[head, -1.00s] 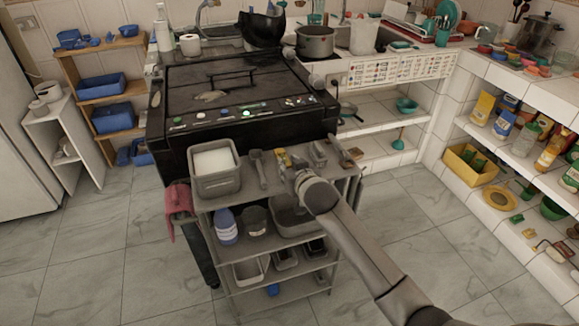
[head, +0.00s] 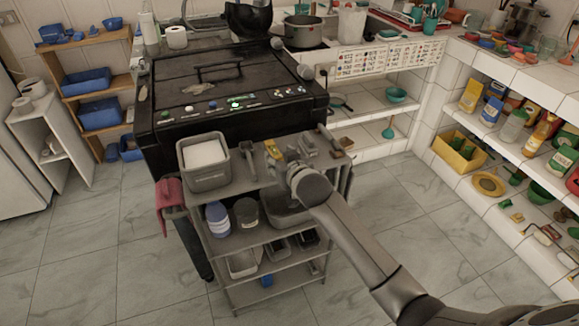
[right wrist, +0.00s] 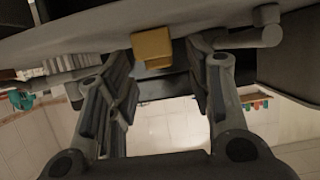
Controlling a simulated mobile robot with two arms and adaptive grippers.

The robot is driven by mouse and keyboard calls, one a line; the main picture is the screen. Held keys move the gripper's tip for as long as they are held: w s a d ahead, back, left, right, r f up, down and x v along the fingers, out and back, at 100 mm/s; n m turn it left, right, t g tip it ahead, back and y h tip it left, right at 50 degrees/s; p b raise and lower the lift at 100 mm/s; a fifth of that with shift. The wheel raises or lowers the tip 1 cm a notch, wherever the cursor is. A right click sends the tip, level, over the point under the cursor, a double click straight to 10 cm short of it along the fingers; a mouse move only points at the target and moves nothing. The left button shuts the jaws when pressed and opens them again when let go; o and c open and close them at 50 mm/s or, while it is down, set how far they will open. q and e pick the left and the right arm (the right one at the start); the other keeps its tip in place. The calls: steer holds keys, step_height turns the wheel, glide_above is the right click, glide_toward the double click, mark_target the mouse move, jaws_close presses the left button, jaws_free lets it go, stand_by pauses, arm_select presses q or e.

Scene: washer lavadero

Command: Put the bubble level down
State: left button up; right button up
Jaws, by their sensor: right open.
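A small yellow piece, which looks like the bubble level (head: 272,149), sits at the right part of the grey cart's top shelf (head: 236,190). A yellow block also shows in the right wrist view (right wrist: 152,48), just beyond and between my fingers. My right gripper (head: 288,156) is over the right part of the cart top, beside the yellow piece. In the right wrist view its two fingers (right wrist: 163,80) stand apart with nothing clasped between them. The gripper's body hides part of the shelf, and I cannot tell whether a finger touches the level. My left gripper is not in view.
A grey bin with white contents (head: 202,165) and a grey tool (head: 247,158) stand left on the cart top. Bottles and trays fill the lower shelves. A black machine (head: 230,95) stands behind. The floor (head: 400,225) on the right is clear.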

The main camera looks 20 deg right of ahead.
steer(key=v, duration=1)
steer(key=shift+s+r, duration=0.25)
steer(key=shift+s, duration=0.1)
